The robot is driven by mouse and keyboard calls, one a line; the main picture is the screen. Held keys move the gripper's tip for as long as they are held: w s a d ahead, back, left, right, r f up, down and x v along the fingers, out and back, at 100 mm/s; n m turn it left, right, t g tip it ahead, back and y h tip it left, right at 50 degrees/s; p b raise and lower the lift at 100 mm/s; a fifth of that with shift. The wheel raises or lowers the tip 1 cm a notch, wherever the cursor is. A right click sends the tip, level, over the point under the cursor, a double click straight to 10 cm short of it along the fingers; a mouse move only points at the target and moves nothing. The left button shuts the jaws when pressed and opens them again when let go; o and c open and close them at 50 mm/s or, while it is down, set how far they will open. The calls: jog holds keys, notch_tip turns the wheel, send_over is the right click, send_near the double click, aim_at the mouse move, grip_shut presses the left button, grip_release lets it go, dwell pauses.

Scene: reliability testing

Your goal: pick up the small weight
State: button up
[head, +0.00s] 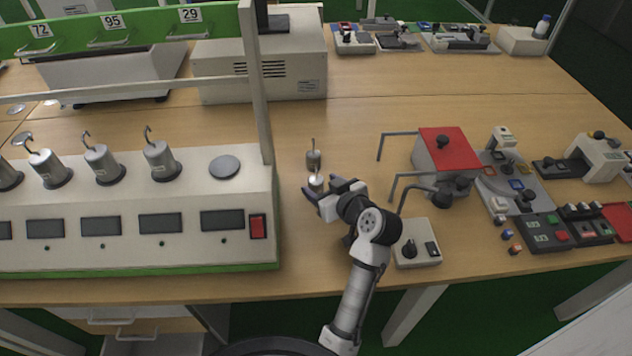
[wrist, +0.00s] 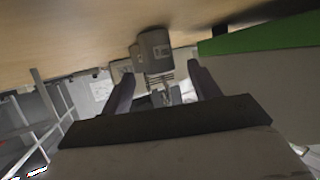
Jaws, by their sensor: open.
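The nearer weight (head: 316,183) is at my gripper's fingertips. My gripper (head: 323,189) is open and low over the table, its fingers pointing at the nearer weight. In the wrist view, a grey weight (wrist: 155,50) shows between and beyond the two dark fingers (wrist: 163,80), with another grey shape (wrist: 121,69) partly behind it. I cannot tell whether either finger touches a weight.
The test station (head: 140,255) holds several larger hooked weights (head: 161,160) and has a post (head: 254,85) close left of my gripper. A red-topped box (head: 443,150) and a small switch box (head: 417,243) stand to the right. Bare table lies behind the weights.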

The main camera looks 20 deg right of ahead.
aim_at(316, 180)
jog(key=shift+x, duration=1.1)
grip_shut()
